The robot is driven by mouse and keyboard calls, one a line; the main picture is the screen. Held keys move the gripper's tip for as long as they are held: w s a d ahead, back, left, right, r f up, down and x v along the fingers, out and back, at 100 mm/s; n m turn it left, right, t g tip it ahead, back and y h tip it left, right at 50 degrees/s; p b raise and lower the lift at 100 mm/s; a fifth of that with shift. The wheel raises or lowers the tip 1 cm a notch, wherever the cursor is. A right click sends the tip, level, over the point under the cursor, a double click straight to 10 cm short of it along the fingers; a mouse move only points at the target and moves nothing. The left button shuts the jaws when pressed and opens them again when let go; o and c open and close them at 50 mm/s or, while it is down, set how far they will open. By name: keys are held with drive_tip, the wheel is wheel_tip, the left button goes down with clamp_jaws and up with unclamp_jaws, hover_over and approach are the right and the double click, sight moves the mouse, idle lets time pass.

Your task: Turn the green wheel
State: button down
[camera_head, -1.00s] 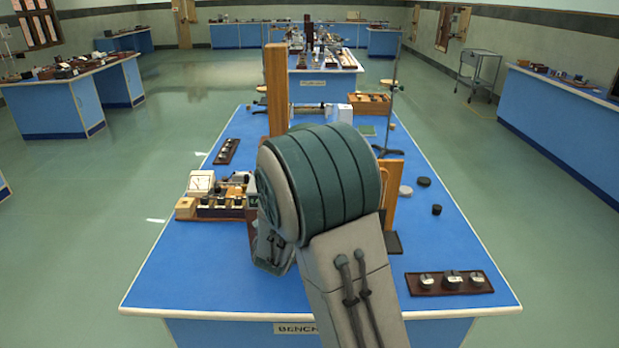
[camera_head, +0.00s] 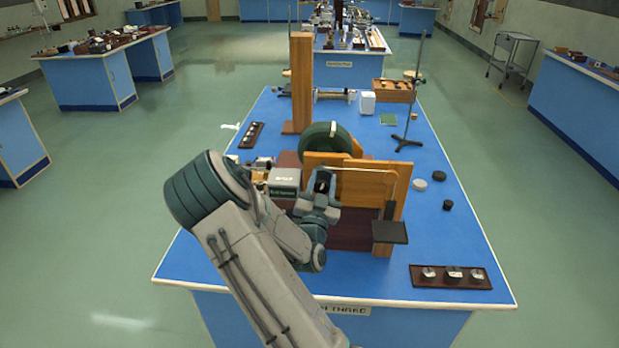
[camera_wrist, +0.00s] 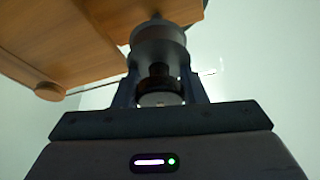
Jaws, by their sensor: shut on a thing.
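The dark green wheel (camera_head: 327,140) stands upright on a wooden apparatus on the blue bench. Its lower part is hidden behind the wooden frame. My gripper (camera_head: 321,188) is in front of the frame, at its left side. In the wrist view, my gripper (camera_wrist: 160,95) is shut on a dark round handle (camera_wrist: 159,42) with a grey collar, which lies between the two fingers. How the handle joins the wheel is hidden.
A wooden frame (camera_head: 366,188) with a black plate (camera_head: 390,232) is right of my gripper. A grey box (camera_head: 284,182) sits close on its left. A tall wooden post (camera_head: 301,80) rises behind. The bench's front right holds a dark tray (camera_head: 450,277) with several knobs.

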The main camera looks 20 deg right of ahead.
drive_tip(key=shift+r+n, duration=0.2)
drive_tip(key=shift+n, duration=0.3)
drive_tip(key=c, duration=0.9)
unclamp_jaws()
drive_tip(key=shift+f, duration=0.15)
drive_tip(key=shift+s+a+f, duration=0.2)
drive_tip(key=b+v, duration=0.1)
drive_tip(key=v, duration=1.2)
drive_tip(key=shift+b, duration=0.3)
drive_tip(key=shift+s+d+r, duration=0.1)
drive_tip(key=shift+d+r, duration=0.05)
